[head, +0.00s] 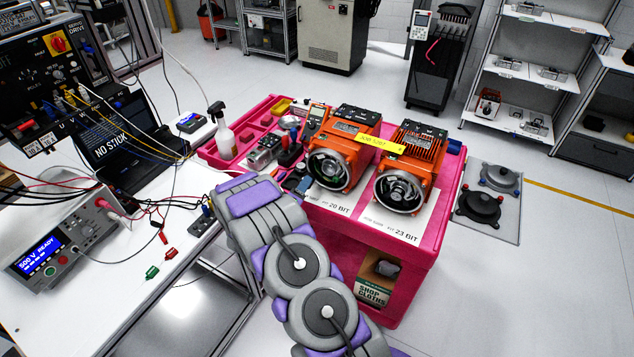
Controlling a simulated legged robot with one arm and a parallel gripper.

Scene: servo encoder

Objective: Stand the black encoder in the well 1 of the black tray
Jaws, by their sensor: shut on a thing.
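My arm reaches up from the bottom middle, and its purple and grey forearm ends over the left front edge of the pink cart (436,262). My gripper is not visible; the forearm hides whatever lies beyond and below its end. I cannot make out the black encoder in this view. No black tray with wells can be picked out. A small dark item (290,157) lies on the cart just beyond my forearm, among other small parts, but it is too small to identify.
Two orange motors, one left (343,145) and one right (408,165), stand on the cart with a yellow label (381,145). A spray bottle (221,130) stands at its left. The white bench (190,290) carries instruments and loose cables. A floor mat (487,224) lies right of the cart.

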